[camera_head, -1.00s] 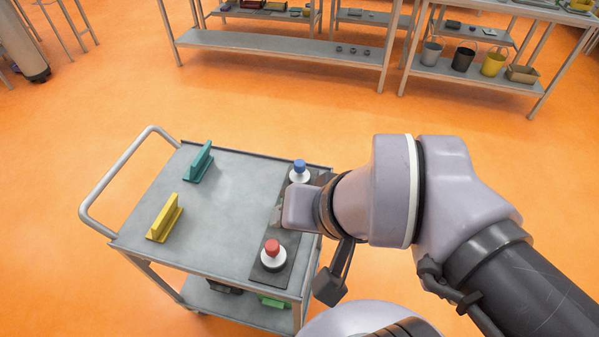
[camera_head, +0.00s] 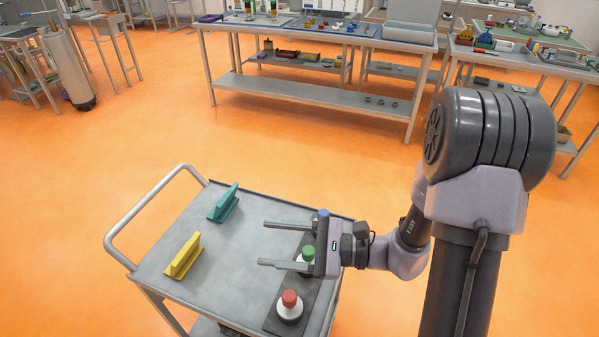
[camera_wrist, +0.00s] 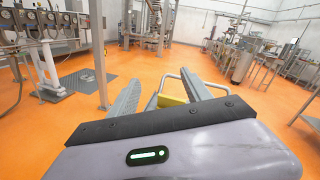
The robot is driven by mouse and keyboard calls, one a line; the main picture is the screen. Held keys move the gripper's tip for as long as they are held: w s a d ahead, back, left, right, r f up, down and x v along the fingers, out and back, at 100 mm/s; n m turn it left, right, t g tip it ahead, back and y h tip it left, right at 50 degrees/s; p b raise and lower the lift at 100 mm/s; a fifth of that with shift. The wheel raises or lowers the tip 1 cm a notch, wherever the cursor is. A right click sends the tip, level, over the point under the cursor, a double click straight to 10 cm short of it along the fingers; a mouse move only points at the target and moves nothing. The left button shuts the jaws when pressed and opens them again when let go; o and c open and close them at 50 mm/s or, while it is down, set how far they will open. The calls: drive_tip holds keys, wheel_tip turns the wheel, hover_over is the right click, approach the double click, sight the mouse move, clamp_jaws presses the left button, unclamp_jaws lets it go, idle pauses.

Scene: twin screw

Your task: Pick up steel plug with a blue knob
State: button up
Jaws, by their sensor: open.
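The plug with the blue knob (camera_head: 322,213) is at the back of a dark strip along the right edge of a grey cart top. In the head view my gripper covers all but its blue top. My gripper (camera_head: 265,243) is open and empty, pointing left across the cart, its body in front of the plugs. In the wrist view its two fingers (camera_wrist: 160,85) are apart with nothing between them that they hold. A plug with a green knob (camera_head: 308,253) shows between the fingers near the gripper's body; I cannot tell the height gap. A red-knobbed plug (camera_head: 289,299) stands nearest.
A teal block with an upright rib (camera_head: 223,203) and a similar yellow one (camera_head: 184,257) lie on the left of the cart top (camera_head: 235,265). The cart has a rail handle (camera_head: 140,205) at left. Workbenches (camera_head: 310,95) stand beyond open orange floor.

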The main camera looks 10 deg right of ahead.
drive_tip(key=w+d+f+m+t+h, duration=0.3)
drive_tip(key=w+d+f+m+t, duration=0.2)
drive_tip(key=d+f+m+t, duration=0.15)
drive_tip(key=m+t+h, duration=0.5)
drive_tip(key=m+h, duration=0.5)
approach(319, 211)
drive_tip(key=shift+n, duration=0.25)
drive_tip(key=b+x, duration=0.1)
drive_tip(key=x, duration=0.3)
drive_tip(key=f+b+x, duration=0.1)
drive_tip(key=x, duration=0.3)
drive_tip(key=d+f+b+x, duration=0.1)
drive_tip(key=x, duration=0.2)
drive_tip(key=shift+w+a+f, duration=0.1)
drive_tip(key=shift+w+f, duration=0.1)
drive_tip(key=shift+w, duration=0.45)
drive_tip(key=shift+r, duration=0.1)
clamp_jaws()
